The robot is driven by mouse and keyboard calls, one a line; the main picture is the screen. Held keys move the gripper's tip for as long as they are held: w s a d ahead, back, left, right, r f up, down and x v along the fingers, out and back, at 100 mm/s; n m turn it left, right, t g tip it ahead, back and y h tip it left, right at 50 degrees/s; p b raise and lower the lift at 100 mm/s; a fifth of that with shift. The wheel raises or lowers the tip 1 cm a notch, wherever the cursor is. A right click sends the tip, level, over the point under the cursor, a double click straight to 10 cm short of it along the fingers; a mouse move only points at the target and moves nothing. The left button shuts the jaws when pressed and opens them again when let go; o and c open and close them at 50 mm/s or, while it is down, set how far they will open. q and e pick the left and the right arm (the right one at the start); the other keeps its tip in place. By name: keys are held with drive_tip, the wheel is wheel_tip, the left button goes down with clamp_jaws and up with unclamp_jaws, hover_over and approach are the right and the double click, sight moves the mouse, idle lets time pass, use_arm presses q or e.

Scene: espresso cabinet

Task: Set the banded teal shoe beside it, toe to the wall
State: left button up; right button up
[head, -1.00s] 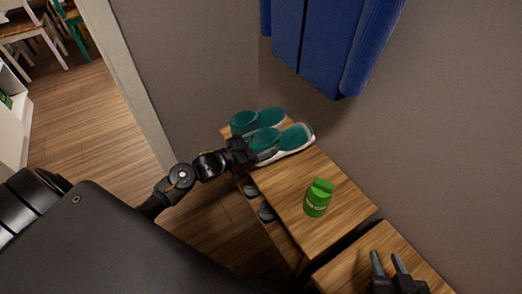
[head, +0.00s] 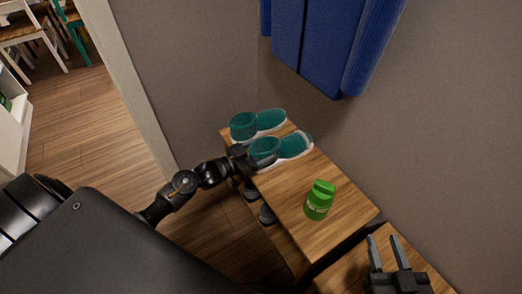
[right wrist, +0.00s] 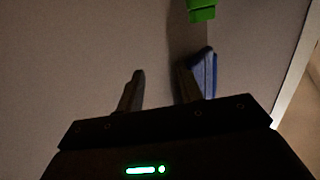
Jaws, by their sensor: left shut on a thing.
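Two teal shoes with pale soles are side by side on a wooden bench (head: 292,215), toes toward the wall on the right. The far shoe (head: 271,120) is at the bench's far end. The nearer shoe (head: 292,146) lies roughly parallel to it, close beside it. My left gripper (head: 246,160) is shut on the nearer shoe at its heel; its fingers are partly hidden. I cannot make out a band on either shoe, nor whether the held sole rests fully on the wood. My right gripper (head: 388,252) is open and empty; its spread fingers also show in the right wrist view (right wrist: 158,92).
A green container (head: 319,201) stands on the bench nearer to me. Blue hanging cloth (head: 330,45) is on the wall above. Dark shoes (head: 266,214) sit below the bench top. A second wooden top is under my right gripper. Bare wood lies between shoes and container.

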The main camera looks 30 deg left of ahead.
use_arm(q)
drive_tip(key=o, duration=1.2)
drive_tip(key=shift+r, duration=0.2)
drive_tip(key=p+v, duration=0.2)
drive_tip(key=v, duration=1)
drive_tip(key=s+d+r+g+y, duration=0.1)
drive_tip(key=s+d, duration=0.2)
drive_tip(key=d, duration=0.2)
drive_tip(key=s+d+r+n+g+y, duration=0.1)
drive_tip(key=s+d+r+y, duration=0.1)
drive_tip(key=s+d, duration=0.2)
drive_tip(key=s+d+r+n+g+y, duration=0.1)
drive_tip(key=s+d+r+g+y, duration=0.1)
drive_tip(key=d, duration=0.5)
drive_tip(key=shift+s+d, duration=0.15)
drive_tip(key=shift+s, duration=0.65)
use_arm(e)
drive_tip(key=s+d+f+m+g+h, duration=0.1)
drive_tip(key=d+f+g+h, duration=0.2)
drive_tip(key=f, duration=0.3)
drive_tip(key=shift+s+d+g, duration=0.2)
drive_tip(key=shift+d+g, duration=0.1)
drive_tip(key=shift+d, duration=0.3)
drive_tip(key=shift+r, duration=0.1)
